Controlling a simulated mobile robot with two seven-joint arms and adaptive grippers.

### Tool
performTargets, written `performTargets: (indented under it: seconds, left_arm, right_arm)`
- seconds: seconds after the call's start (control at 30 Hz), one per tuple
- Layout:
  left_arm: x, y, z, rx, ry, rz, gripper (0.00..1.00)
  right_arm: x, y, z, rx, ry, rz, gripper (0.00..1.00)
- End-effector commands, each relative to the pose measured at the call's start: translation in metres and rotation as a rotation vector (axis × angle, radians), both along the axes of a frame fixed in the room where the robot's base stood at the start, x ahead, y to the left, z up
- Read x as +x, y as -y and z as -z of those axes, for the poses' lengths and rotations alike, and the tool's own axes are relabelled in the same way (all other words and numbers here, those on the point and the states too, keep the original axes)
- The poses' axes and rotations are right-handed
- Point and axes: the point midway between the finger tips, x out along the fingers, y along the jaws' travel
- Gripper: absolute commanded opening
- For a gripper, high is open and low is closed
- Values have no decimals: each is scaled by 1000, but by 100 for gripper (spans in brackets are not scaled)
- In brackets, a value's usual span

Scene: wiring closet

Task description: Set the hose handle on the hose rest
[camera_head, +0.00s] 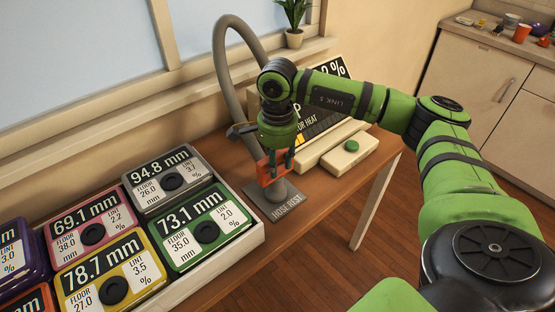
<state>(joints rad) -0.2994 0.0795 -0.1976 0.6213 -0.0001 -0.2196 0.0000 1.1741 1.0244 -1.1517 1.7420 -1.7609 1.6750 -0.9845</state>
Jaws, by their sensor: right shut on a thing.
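The hose handle (264,171), an orange-red piece partly hidden by my gripper, is held in my right gripper (278,162). The right gripper points down and is shut on it. A grey hose (221,62) arches up at the left of the gripper and passes behind it. The hose rest (287,208), a grey plate lettered HOSE REST with a raised grey post, sits on the wooden table directly below the handle. The handle's lower end appears right at the post, but I cannot tell whether they touch. My left gripper is not in view.
A white tray (254,230) with several coloured labelled boxes stands left of the rest. A display panel (335,112) and a cream box with a green button (351,146) stand behind and to the right. Bare table (325,205) lies right of the rest.

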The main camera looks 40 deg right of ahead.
Motion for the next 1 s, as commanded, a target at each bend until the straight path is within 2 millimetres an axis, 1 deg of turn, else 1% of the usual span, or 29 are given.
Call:
performTargets:
  seconds: [0.27, 0.9, 0.93, 1.0]
  left_arm:
    - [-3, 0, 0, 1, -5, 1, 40]
    - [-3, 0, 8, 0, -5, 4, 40]
    - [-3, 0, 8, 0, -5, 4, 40]
    - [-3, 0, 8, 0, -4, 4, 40]
  right_arm:
    - [0, 0, -1, 1, 2, 0, 8]
    - [0, 0, 8, 1, 2, 0, 8]
    - [0, 0, 8, 1, 2, 0, 40]
    - [0, 0, 7, 1, 1, 0, 64]
